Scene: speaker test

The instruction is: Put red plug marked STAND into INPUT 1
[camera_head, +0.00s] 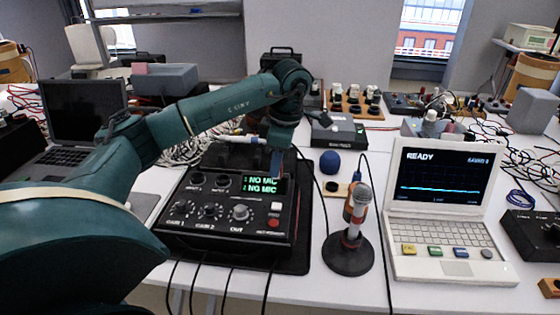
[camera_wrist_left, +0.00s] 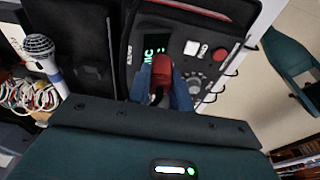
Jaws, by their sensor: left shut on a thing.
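The red plug (camera_wrist_left: 161,72) is held between the blue fingertips of my left gripper (camera_wrist_left: 165,88), seen in the left wrist view; any marking on it is not readable. In the head view my left gripper (camera_head: 279,160) hangs over the back right of the black audio box (camera_head: 225,225), near its display, and the plug is hidden or too small to see. INPUT 1 (camera_head: 196,179) is a round dark socket at the box's upper left, beside INPUT 2 (camera_head: 223,181). The gripper is right of both sockets. The box's display (camera_head: 264,184) reads NO MIC on both lines. My right gripper is not seen.
A microphone on a round stand (camera_head: 348,254) is right of the box. A white laptop (camera_head: 440,215) reading READY stands further right. A blue ball (camera_head: 330,163) lies behind the microphone. Several cables hang over the table's front edge. A dark laptop (camera_head: 85,112) is at left.

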